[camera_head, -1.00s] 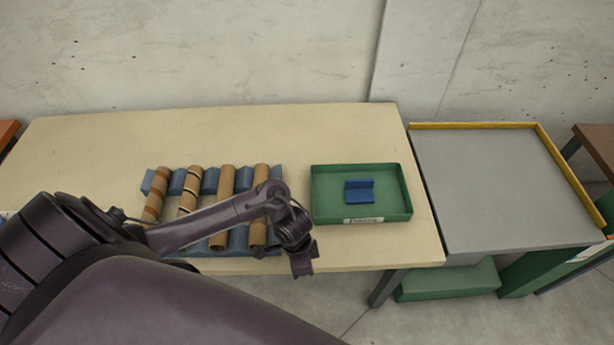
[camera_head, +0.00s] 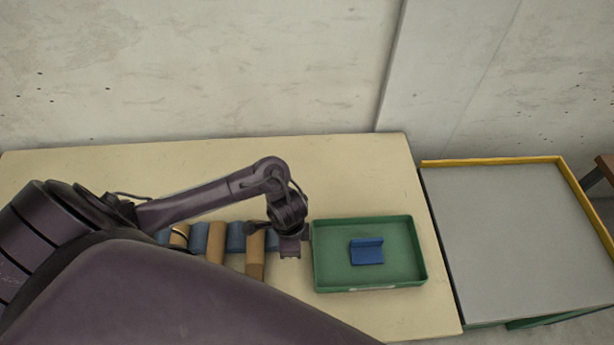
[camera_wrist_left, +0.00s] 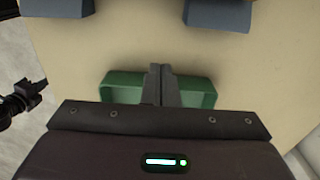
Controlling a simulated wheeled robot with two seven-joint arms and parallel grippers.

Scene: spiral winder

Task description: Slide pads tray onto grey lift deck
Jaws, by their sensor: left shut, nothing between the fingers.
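The pads tray is a shallow green tray (camera_head: 418,260) on the tan table, with a blue angled block (camera_head: 367,252) inside. A pale label shows only as a sliver on its front wall. My left gripper (camera_head: 290,254) is just left of the tray's left wall; I cannot tell whether it touches. In the left wrist view its fingers (camera_wrist_left: 161,84) are shut and empty, in front of the green tray (camera_wrist_left: 122,88). The grey lift deck (camera_head: 510,235) is to the right, beyond the table edge. A dark jointed part (camera_wrist_left: 22,99), perhaps my right gripper, shows at the wrist view's left edge.
Cardboard tubes (camera_head: 216,245) lie on blue supports (camera_head: 236,237) left of the tray, partly hidden by my arm. A yellow rim (camera_head: 490,162) edges the deck's back and right sides. The deck surface is clear. A concrete wall (camera_head: 200,65) stands behind the table.

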